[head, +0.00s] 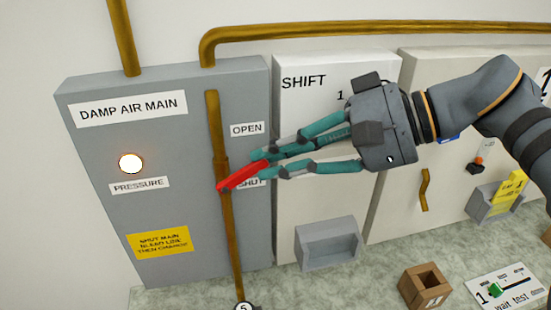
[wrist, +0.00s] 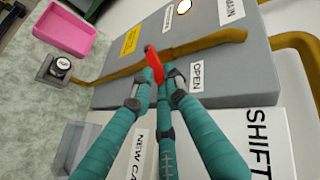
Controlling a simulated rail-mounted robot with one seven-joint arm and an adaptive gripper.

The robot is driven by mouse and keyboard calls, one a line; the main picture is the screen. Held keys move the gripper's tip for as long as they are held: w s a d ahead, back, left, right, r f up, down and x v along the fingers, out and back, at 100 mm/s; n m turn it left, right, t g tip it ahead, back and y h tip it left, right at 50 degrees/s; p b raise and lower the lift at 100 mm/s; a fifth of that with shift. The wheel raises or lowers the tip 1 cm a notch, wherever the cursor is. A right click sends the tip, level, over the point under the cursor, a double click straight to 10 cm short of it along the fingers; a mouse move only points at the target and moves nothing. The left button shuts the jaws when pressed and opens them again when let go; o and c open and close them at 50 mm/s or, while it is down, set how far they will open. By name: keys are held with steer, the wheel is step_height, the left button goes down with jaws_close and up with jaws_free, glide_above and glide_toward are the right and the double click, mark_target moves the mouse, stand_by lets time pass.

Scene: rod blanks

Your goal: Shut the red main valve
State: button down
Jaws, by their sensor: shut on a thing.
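The red main valve handle (head: 238,178) sits on the brown vertical pipe (head: 214,130) of the grey "DAMP AIR MAIN" panel (head: 95,215). It points up and to the right from the pipe, between the "OPEN" label (head: 247,129) and the partly covered "SHUT" label (head: 250,183). My gripper (head: 260,162) comes in from the right with its teal fingers closed on the handle's outer end. In the wrist view the red handle (wrist: 153,62) shows between the fingertips, its outer end hidden by them.
A lit round lamp (head: 130,163) is above the "PRESSURE" label. A yellow note (head: 160,243) is below it. The "SHIFT" panel (head: 300,220) with a grey bin (head: 328,245) is to the right. A brown box (head: 425,287) stands on the counter. A pink tray (wrist: 65,32) shows in the wrist view.

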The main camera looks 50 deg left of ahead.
steer(key=shift+w+r, duration=0.1)
steer(key=shift+w, duration=0.05)
steer(key=c, duration=1.7)
jaws_free()
steer(key=shift+a, duration=0.15)
steer(key=v, duration=1.2)
steer(key=shift+c, duration=0.5)
